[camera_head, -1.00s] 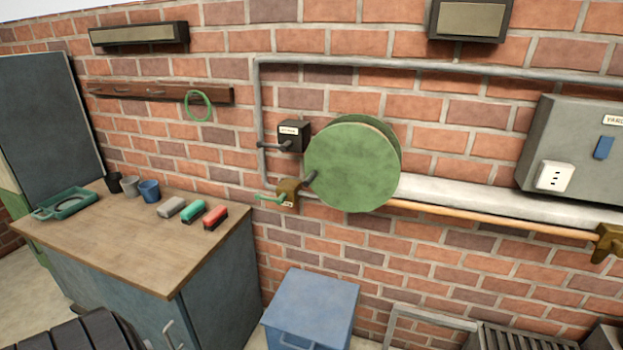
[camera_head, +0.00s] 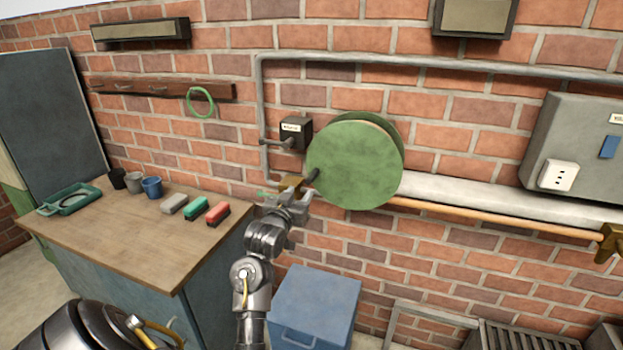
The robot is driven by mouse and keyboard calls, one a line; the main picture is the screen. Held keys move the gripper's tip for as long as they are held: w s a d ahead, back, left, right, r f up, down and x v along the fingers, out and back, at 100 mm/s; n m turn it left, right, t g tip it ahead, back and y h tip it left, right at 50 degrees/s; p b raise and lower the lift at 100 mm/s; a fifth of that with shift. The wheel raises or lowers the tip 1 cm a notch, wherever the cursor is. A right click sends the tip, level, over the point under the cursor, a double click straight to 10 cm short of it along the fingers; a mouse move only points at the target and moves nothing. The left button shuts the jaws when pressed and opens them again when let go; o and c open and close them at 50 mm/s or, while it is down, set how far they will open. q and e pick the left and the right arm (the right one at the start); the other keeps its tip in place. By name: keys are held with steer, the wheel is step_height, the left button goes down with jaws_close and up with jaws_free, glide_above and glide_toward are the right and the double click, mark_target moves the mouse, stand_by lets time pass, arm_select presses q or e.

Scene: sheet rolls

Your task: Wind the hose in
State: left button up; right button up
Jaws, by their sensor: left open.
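A green hose reel (camera_head: 355,163) is mounted on the brick wall, its round face towards me. A dark crank handle (camera_head: 313,175) sticks out at the left of its face. My left gripper (camera_head: 298,193) is open, just below and left of that handle; I cannot tell whether they touch. The gripper partly hides a brass tap (camera_head: 290,182) with a green lever (camera_head: 266,194). No loose length of hose is clearly visible. My right gripper is not in view.
A small dark box with a lever (camera_head: 296,131) sits on the wall left of the reel. A wooden-topped bench (camera_head: 130,241) with cups and brushes stands at the left. A blue box (camera_head: 316,304) is below the reel. A grey panel with a socket (camera_head: 580,150) is at the right.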

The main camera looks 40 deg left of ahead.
mark_target(312, 178)
arm_select(q)
steer(key=shift+w+a, duration=0.15)
steer(key=shift+w, duration=0.4)
steer(key=p+x, duration=0.2)
steer(key=x, duration=0.6)
steer(key=shift+w+p, duration=0.15)
steer(key=shift+p, duration=0.2)
steer(key=shift+x, duration=0.8)
steer(key=shift+f, duration=0.1)
jaws_close()
